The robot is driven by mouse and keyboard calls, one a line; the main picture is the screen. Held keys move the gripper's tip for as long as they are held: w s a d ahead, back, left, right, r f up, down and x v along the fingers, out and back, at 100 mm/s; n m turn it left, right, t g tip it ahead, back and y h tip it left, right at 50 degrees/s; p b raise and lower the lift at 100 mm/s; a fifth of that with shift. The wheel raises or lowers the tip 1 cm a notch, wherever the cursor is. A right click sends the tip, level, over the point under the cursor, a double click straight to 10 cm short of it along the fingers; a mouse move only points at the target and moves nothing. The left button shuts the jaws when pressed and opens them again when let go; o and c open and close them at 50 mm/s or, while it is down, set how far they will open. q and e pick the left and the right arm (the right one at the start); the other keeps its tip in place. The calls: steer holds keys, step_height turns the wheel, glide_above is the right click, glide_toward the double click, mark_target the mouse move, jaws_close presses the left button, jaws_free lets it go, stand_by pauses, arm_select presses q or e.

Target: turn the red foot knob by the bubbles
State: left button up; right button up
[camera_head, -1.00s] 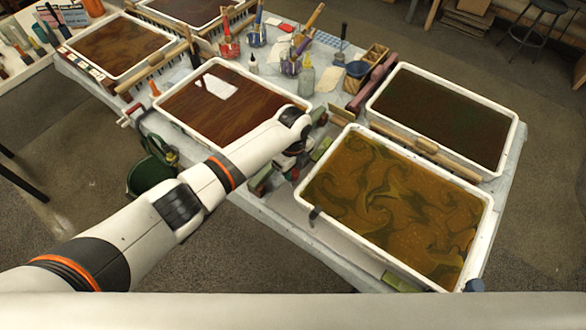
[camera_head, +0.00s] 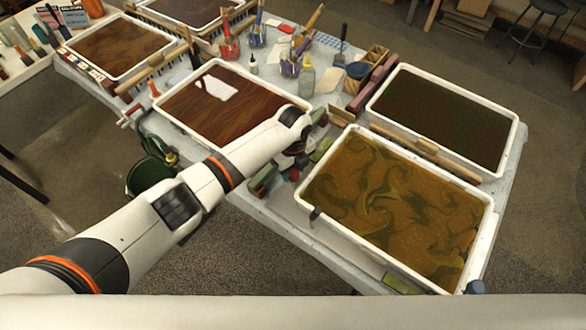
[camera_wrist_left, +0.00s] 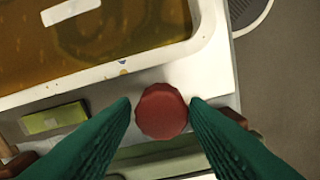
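The red foot knob (camera_wrist_left: 162,111) is round with a faceted edge and shows in the left wrist view, beside the corner of a white-rimmed tray (camera_wrist_left: 215,45). In the head view the knob (camera_head: 294,175) is a small red spot under my left gripper, partly hidden. My left gripper (camera_wrist_left: 161,103) has green ribbed fingers, one on each side of the knob. A thin gap shows on the left; the right fingertip is very close, and contact is unclear. My right gripper is not in view.
The tray with swirled ochre liquid (camera_head: 318,148) stands just right of my left gripper. A tray with red-brown liquid (camera_head: 160,111) lies behind my forearm. Green blocks (camera_head: 262,180) lie close by. Jars and brushes stand farther back.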

mark_target(293, 172)
arm_select(q)
step_height(293, 172, up, 12)
steer(key=b, duration=0.1)
steer(key=shift+b, duration=0.35)
steer(key=shift+s+f, duration=0.1)
stand_by(0.5)
